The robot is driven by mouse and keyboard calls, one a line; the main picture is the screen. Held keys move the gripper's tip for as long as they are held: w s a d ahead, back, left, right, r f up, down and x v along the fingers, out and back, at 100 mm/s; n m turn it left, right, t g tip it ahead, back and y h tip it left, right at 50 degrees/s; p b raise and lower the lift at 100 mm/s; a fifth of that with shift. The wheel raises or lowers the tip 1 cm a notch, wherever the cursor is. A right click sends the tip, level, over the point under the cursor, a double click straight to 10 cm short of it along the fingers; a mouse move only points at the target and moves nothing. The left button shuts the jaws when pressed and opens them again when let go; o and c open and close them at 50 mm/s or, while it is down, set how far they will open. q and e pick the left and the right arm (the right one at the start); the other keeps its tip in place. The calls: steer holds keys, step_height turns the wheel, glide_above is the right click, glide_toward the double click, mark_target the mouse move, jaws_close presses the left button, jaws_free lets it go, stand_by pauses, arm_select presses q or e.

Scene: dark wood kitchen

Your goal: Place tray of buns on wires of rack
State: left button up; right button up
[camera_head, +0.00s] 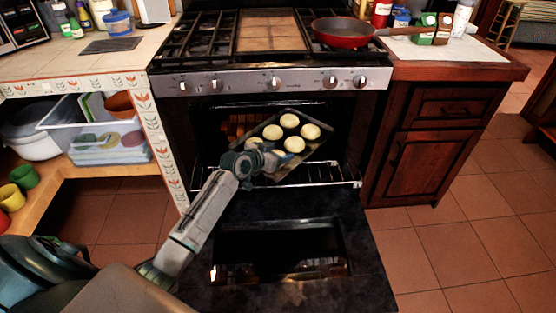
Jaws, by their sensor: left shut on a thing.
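A dark baking tray (316,154) with several pale round buns (290,121) is at the mouth of the open oven. The tray is turned at an angle, and its far part reaches into the oven. My left gripper (262,160) is shut on the tray at its near left side. The wire rack (335,174) sticks out of the oven under and beside the tray. I cannot tell whether the tray touches the wires. My right gripper is not in view.
The oven door (290,215) is folded down in front. A red pan (342,32) stands on the stove. A tiled counter with open shelves is at the left, and a wooden cabinet (430,130) at the right. The tiled floor at the right is clear.

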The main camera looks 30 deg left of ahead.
arm_select(q)
steer(key=shift+f, duration=1.6)
steer(key=o, duration=1.5)
steer(key=shift+s+f, duration=0.1)
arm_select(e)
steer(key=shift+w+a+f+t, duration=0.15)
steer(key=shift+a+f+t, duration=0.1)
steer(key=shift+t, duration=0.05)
arm_select(q)
steer(key=shift+s, duration=0.1)
